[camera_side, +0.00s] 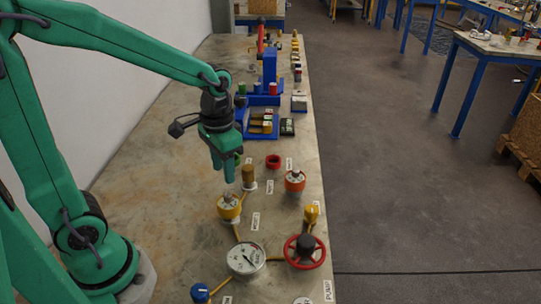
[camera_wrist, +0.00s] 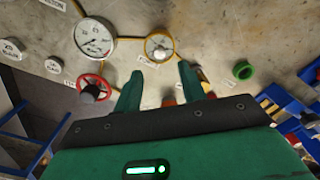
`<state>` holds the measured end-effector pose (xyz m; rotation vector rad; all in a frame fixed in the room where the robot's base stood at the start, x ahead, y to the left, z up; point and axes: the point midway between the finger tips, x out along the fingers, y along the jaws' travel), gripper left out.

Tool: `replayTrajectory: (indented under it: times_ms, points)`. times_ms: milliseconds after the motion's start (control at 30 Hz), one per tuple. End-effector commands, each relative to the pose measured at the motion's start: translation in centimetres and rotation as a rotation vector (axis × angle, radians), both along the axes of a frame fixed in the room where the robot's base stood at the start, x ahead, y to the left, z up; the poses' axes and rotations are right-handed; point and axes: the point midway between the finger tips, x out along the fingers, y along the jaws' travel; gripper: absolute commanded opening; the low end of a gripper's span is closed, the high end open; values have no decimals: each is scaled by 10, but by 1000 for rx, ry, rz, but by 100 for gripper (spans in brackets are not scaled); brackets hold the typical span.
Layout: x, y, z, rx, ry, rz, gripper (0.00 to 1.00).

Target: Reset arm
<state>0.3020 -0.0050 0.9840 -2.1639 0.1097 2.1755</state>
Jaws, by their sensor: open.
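My green gripper (camera_side: 228,172) hangs pointing down over the left-middle of the bench, above the surface and left of a brass-coloured cylinder (camera_side: 249,175). In the wrist view my gripper (camera_wrist: 159,74) shows its two fingers spread apart with nothing between them. Beyond the fingertips are a round yellow-rimmed fitting (camera_wrist: 160,46) and a white dial gauge (camera_wrist: 94,37). A red handwheel (camera_wrist: 92,90) lies to their left.
In the side view, the gauge (camera_side: 246,258), red handwheel (camera_side: 305,251), yellow fitting (camera_side: 229,206) and orange fitting (camera_side: 295,181) stand on the front bench. A blue stand (camera_side: 269,75) and blue tray (camera_side: 261,125) are farther back. The bench's left side is clear, beside a white wall.

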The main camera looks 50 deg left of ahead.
Motion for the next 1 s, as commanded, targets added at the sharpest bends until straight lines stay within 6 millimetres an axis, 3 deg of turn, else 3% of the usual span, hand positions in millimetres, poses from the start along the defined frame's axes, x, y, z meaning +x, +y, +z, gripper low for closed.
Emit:
replayTrajectory:
  times_ms: [467,1000]
  points:
    - [-3,0,8,0,-31,5,41]
    - [-42,3,66,-10,-287,56,41]
